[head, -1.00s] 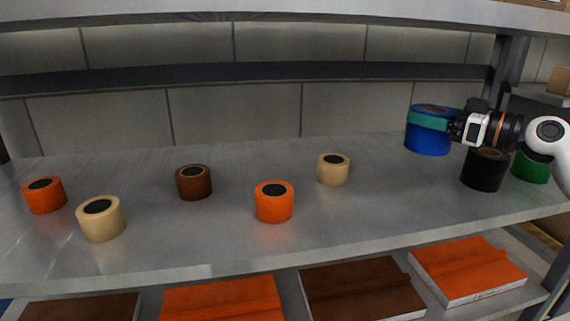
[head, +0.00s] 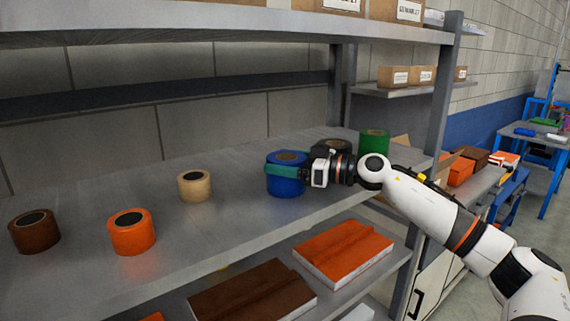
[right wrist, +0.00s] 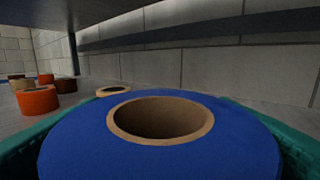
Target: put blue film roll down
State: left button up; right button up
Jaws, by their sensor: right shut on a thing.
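The blue film roll (head: 287,187) is upright at the right part of the grey shelf (head: 215,225), near its front edge. My right gripper (head: 283,170) is shut on it, with teal fingers around its sides. In the right wrist view the roll's blue top (right wrist: 80,145) and brown core fill the lower part, with a teal finger on each side. The roll's base is at or very near the shelf surface; I cannot tell whether it touches. My left gripper is not in view.
Cream (head: 195,186), orange (head: 132,232) and brown (head: 35,231) rolls stand to the left. A shelf post (head: 438,100) rises at the right. Bare shelf lies between cream and blue.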

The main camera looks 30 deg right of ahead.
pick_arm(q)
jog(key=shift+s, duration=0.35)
pick_arm(e)
jog(key=shift+a, duration=0.1)
jog(key=o, duration=0.7)
jog(key=shift+f, duration=0.1)
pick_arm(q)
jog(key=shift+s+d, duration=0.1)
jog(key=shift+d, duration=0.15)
pick_arm(e)
jog(key=o, duration=0.4)
jog(key=shift+r, duration=0.2)
jog(key=b+v, duration=0.2)
jog(key=v, duration=0.1)
jog(key=b+v, duration=0.3)
jog(key=f+b+v, duration=0.1)
jog(key=b+v, duration=0.1)
jog(key=v, duration=0.2)
jog(key=shift+b, duration=0.3)
jog(key=shift+s+d+r+b, duration=0.2)
jog(key=shift+s+d+b, duration=0.35)
jog(key=shift+b, duration=0.1)
jog(key=shift+s+d+r, duration=0.15)
jog(key=shift+s+r, duration=0.1)
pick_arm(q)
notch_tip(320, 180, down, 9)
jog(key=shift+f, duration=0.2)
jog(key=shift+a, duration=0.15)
